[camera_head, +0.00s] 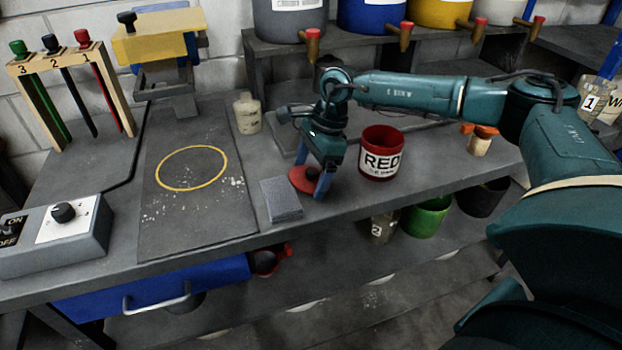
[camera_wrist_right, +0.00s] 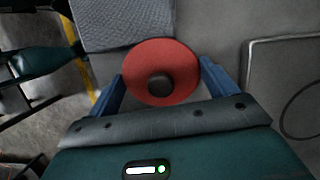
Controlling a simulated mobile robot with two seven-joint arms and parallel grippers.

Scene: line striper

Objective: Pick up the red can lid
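The red can lid (camera_head: 301,180) is a flat red disc lying on the grey bench, to the left of the red can marked RED (camera_head: 381,155). In the right wrist view the lid (camera_wrist_right: 160,60) shows a dark round knob at its middle. My right gripper (camera_head: 314,188) points down over the lid, with its blue fingers apart. In the right wrist view the fingers stand at either side of the lid's near part; I cannot tell whether they touch it. My left gripper is not in view.
A grey block (camera_head: 281,200) lies close beside the lid. A board with a yellow circle (camera_head: 192,168) is further left. Paint containers with taps stand on the back shelf (camera_head: 270,45). A green can (camera_head: 428,215) is on the lower shelf.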

